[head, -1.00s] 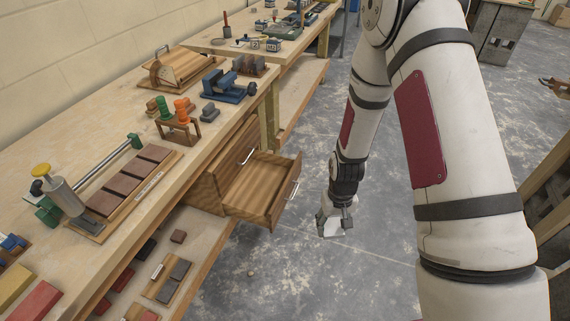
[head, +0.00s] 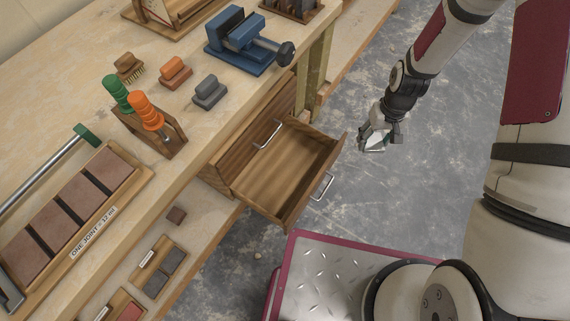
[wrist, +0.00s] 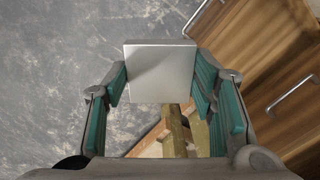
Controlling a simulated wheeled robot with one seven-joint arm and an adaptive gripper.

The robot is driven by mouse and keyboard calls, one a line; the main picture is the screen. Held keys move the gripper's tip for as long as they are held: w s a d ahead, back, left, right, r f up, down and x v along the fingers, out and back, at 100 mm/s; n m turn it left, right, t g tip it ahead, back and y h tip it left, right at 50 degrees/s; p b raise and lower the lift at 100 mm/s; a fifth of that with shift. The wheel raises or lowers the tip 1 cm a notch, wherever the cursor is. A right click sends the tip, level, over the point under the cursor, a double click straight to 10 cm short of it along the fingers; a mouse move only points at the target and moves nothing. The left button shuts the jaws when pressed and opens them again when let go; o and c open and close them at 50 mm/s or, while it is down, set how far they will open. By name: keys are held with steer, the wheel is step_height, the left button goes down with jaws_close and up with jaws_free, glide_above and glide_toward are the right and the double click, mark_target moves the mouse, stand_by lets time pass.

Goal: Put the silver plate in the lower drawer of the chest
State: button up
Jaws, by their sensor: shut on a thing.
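My gripper (head: 377,138) hangs to the right of the chest's open drawer, over the floor. It is shut on the silver plate (wrist: 160,72), a flat, square, light grey piece between the teal finger pads in the wrist view. In the head view only a small part of the plate shows below the fingers. The chest (head: 238,152) is wooden and sits under the bench top. Its lower drawer (head: 270,180) is pulled out and looks empty, with a metal handle (head: 322,186) on its front. The upper drawer, with its handle (head: 267,134), is shut.
The workbench (head: 205,130) above holds a blue vise (head: 240,40), orange and green handled tools in a rack (head: 150,118), and a brick board (head: 75,215). A lower shelf (head: 205,225) runs left of the drawer. The floor (head: 430,190) right of the drawer is clear.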

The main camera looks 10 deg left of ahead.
steer(key=w+a+f+n+b, duration=0.5)
steer(key=w+a+f+b, duration=0.35)
steer(key=f+b, duration=0.3)
steer(key=n+b, duration=0.6)
steer(key=b, duration=0.5)
glide_above(308, 152)
step_height(308, 152, down, 11)
step_height(308, 152, down, 10)
steer(key=b, duration=0.4)
steer(key=shift+w, duration=0.15)
steer(key=shift+f, duration=0.15)
steer(key=o, duration=1.3)
step_height(308, 152, up, 12)
steer(key=p, duration=0.4)
